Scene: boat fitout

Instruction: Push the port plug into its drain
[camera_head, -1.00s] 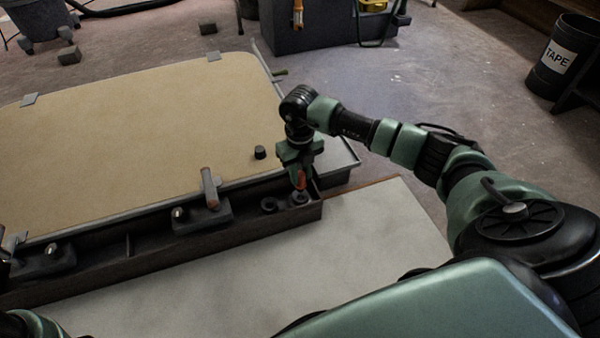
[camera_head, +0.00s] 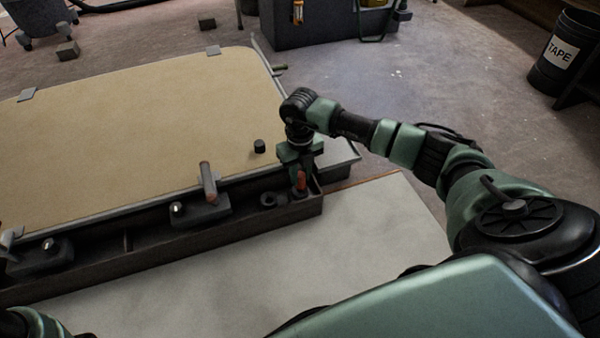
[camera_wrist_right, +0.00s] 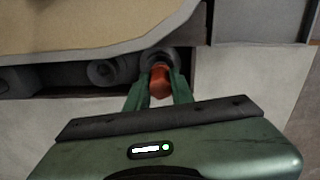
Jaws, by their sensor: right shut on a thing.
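My right gripper (camera_head: 300,176) points down at the right end of a long dark trough and is shut on a small orange-red plug (camera_wrist_right: 160,82). The plug also shows in the head view (camera_head: 301,181). A dark ring-shaped fitting (camera_wrist_right: 159,57) is right at the plug's far end in the right wrist view. I cannot tell whether the plug is inside it or just over it. A second dark ring (camera_head: 268,199) lies to the left in the trough, empty of any orange plug; it also shows in the wrist view (camera_wrist_right: 103,72). My left gripper is out of view.
The dark trough (camera_head: 130,266) runs along a large tan panel (camera_head: 130,125) with a grey rim. A small black cylinder (camera_head: 260,146) stands on the panel. A pale surface (camera_head: 250,270) in front is clear.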

